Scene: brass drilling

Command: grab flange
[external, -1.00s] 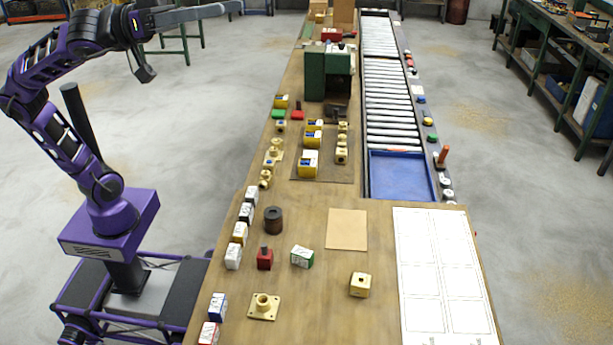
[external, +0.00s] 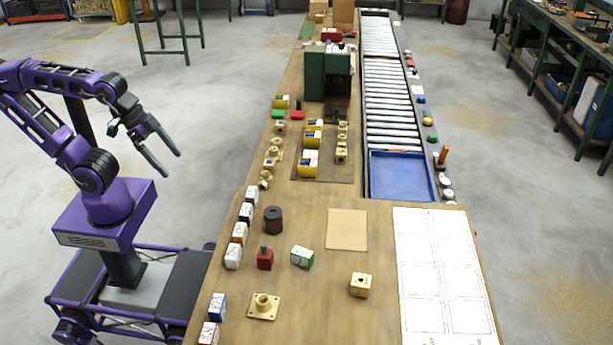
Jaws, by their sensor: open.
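A brass flange (external: 263,306) with a square plate and a round upright collar lies on the near left part of the wooden bench (external: 320,285). Another brass piece with a flat base and round collar (external: 274,153) stands farther back along the left edge; it also looks like a flange. My gripper (external: 174,164) is open and empty, over the floor left of the bench. Its two long dark fingers point down and to the right. It is well apart from both brass pieces.
Small boxes (external: 239,234) line the bench's left edge. A dark cylinder (external: 273,219), a red block (external: 265,259), a green-white box (external: 302,257) and a brass cube (external: 360,285) stand nearby. A green machine (external: 327,72), blue tray (external: 400,176) and roller conveyor (external: 388,90) lie farther back.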

